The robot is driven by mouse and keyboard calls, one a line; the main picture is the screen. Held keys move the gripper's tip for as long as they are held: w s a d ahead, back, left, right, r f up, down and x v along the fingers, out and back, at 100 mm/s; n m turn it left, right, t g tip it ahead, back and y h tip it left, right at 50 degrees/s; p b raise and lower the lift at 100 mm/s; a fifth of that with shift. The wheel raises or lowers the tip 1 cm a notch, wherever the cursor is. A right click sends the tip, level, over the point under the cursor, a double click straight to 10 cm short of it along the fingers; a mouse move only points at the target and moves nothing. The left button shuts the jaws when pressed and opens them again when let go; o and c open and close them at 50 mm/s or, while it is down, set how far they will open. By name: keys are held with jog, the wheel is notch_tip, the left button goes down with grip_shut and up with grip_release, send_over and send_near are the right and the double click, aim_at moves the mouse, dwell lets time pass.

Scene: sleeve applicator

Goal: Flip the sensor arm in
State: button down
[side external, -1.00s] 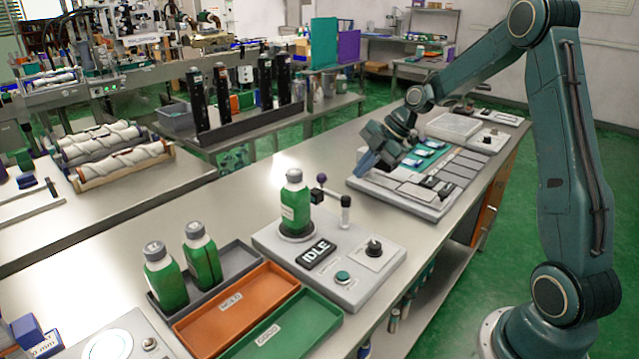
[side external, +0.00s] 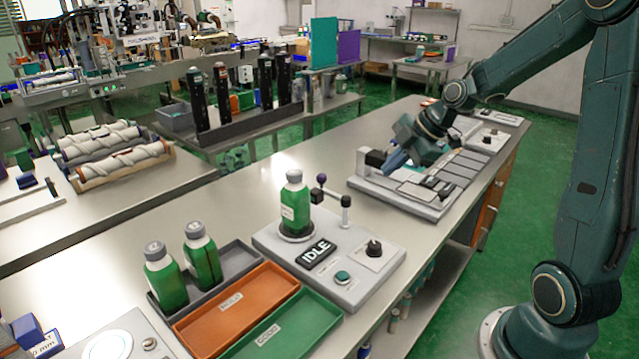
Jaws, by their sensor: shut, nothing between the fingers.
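The sensor arm (side external: 332,191) is a thin bar on a short post (side external: 346,212) on the grey station with the IDLE display (side external: 317,253). Its dark purple end (side external: 321,180) points away to the back left, beside the green bottle (side external: 295,205) and apparently apart from it. The bottle stands upright on the station's round seat. My gripper (side external: 393,166) is far from the sensor arm, low over the second grey station (side external: 420,203) farther along the bench. It is shut and empty; my wrist partly hides that station.
Two green bottles (side external: 200,250) stand in a dark tray at the front left. An orange tray (side external: 237,305) and a green tray (side external: 285,327) lie beside them. A knob (side external: 373,248) and a button (side external: 343,276) sit on the IDLE station. Bare bench lies between the two stations.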

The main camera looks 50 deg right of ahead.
jog(key=v, duration=0.5)
jog(key=s+a+r+m+h, duration=0.1)
jog(key=s+a+r+m, duration=0.1)
jog(key=s+a+m, duration=0.2)
jog(key=s+a+r+m+g+h, duration=0.1)
jog(key=s+a+m, duration=0.3)
jog(key=a, duration=0.5)
jog(key=shift+s+a+r, duration=0.25)
jog(key=shift+s+r, duration=0.55)
jog(key=shift+s, duration=0.35)
jog(key=shift+s+m, duration=0.1)
jog(key=shift+m, duration=0.2)
jog(key=s+a+m, duration=0.2)
jog(key=s+m, duration=0.2)
jog(key=s, duration=0.2)
jog(key=shift+s+f+m, duration=0.2)
jog(key=shift+s+m, duration=0.1)
